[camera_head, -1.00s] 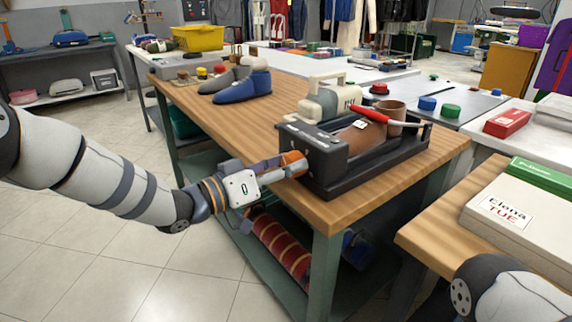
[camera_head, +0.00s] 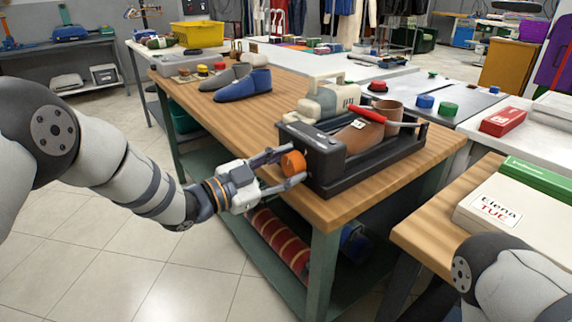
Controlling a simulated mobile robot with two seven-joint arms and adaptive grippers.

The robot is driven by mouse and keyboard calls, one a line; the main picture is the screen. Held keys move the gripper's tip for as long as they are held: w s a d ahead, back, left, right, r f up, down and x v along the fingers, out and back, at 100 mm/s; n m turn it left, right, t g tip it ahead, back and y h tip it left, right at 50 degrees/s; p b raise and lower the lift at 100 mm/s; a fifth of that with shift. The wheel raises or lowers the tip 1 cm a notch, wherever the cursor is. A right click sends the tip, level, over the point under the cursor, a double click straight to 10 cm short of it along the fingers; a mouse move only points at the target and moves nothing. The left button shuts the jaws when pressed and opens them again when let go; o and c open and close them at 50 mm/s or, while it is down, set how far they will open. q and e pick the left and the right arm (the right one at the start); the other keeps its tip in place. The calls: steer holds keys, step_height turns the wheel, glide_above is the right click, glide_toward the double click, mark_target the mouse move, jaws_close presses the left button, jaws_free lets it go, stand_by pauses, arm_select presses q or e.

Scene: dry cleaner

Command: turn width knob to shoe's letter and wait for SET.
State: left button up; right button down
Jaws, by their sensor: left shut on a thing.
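The black shoe-stretching machine (camera_head: 372,172) sits at the near end of the wooden bench. A brown shoe (camera_head: 357,137) lies in it with a small white tag (camera_head: 358,124); the tag's letter is too small to read. The orange width knob (camera_head: 293,163) sticks out from the machine's left end. My left gripper (camera_head: 291,167) is shut on the knob, one finger above and one below it. Small marks show on the machine's dark end box (camera_head: 315,150), but I cannot read any letter or SET sign. My right gripper is out of view.
Blue and grey shoes (camera_head: 243,86) stand farther back on the bench (camera_head: 225,115). A beige device (camera_head: 325,100) stands behind the machine. A pale box marked "Elena TUE" (camera_head: 510,205) is on the right table. The floor left of the bench is clear.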

arm_select(q)
steer(key=shift+m+p, duration=0.3)
steer(key=shift+m, duration=1.8)
steer(key=o, duration=0.9)
steer(key=shift+c, duration=0.2)
steer(key=shift+a, duration=0.15)
